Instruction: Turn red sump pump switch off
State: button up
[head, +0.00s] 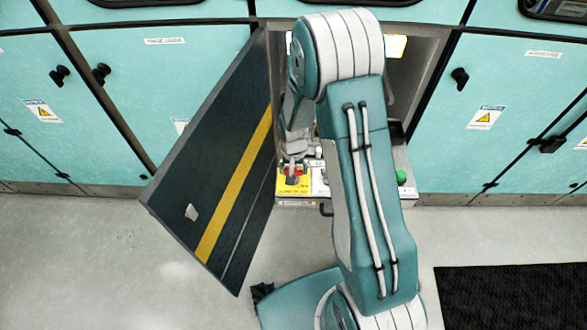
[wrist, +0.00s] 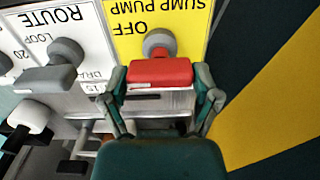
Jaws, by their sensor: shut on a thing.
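The red sump pump switch (wrist: 160,72) has a red handle on a grey round hub, in front of a yellow plate (wrist: 182,18) marked SUMP PUMP and OFF, upside down in the wrist view. My gripper (wrist: 160,88) has one finger on each side of the red handle and is shut on it. In the head view the red switch (head: 294,170) shows small at the yellow plate, with my gripper (head: 293,162) over it. My arm hides part of the panel in the head view.
An open dark cabinet door with a yellow stripe (head: 235,185) stands left of my arm. A grey ROUTE handle (wrist: 50,72) is beside the switch on a white plate. A green knob (head: 402,176) is at the panel's right. Clear floor (head: 120,250) lies in front.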

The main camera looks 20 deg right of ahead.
jog(key=shift+s, duration=0.1)
dwell(0.3)
jog(key=o, duration=1)
jog(key=shift+f, duration=0.1)
jog(key=shift+c, duration=0.2)
jog(key=shift+r, duration=0.2)
jog(key=shift+r, duration=0.35)
notch_tip(320, 180, up, 11)
jog(key=shift+a, duration=0.1)
